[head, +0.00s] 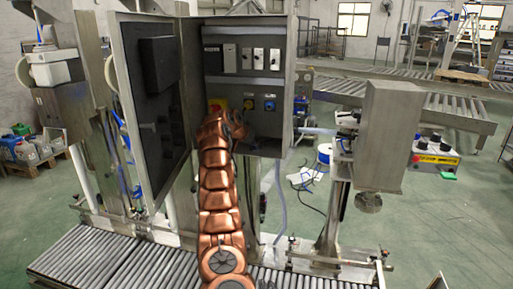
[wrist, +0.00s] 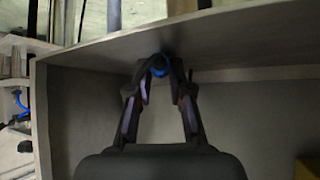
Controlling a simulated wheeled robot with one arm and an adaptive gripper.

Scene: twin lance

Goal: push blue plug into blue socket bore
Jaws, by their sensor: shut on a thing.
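My gripper (wrist: 160,70) is shut on the blue plug (wrist: 159,66), which shows only as a small blue piece between the fingertips in the wrist view. Most of the plug is hidden by the fingers. A blue round fitting (head: 269,105), which looks like the blue socket, is on the cabinet's lower panel, right of my gripper. Its bore is too small to make out. The plug and this fitting appear apart in the head view.
The cabinet door (head: 150,110) stands open at the left, close to my arm. An orange round fitting (head: 248,104) sits left of the blue one, and a yellow piece (head: 217,103) is farther left. A roller conveyor (head: 110,262) runs below.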

